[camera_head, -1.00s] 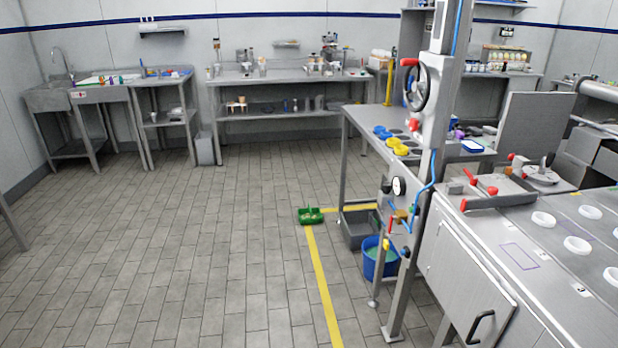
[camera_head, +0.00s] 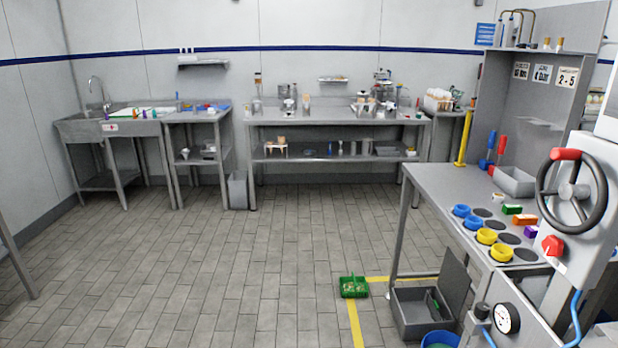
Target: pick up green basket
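The green basket (camera_head: 354,287) is small and open-topped. It sits upright on the tiled floor, by the corner of the yellow floor line. Small pale items seem to lie inside, too small to make out. Neither of my grippers shows in the head view, and nothing touches the basket.
A grey bin with a raised lid (camera_head: 412,318) stands on the floor right of the basket, under the workbench (camera_head: 440,185). A blue bucket (camera_head: 440,339) is in front of it. A handwheel panel (camera_head: 575,200) is at right. The floor (camera_head: 220,270) to the left is clear.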

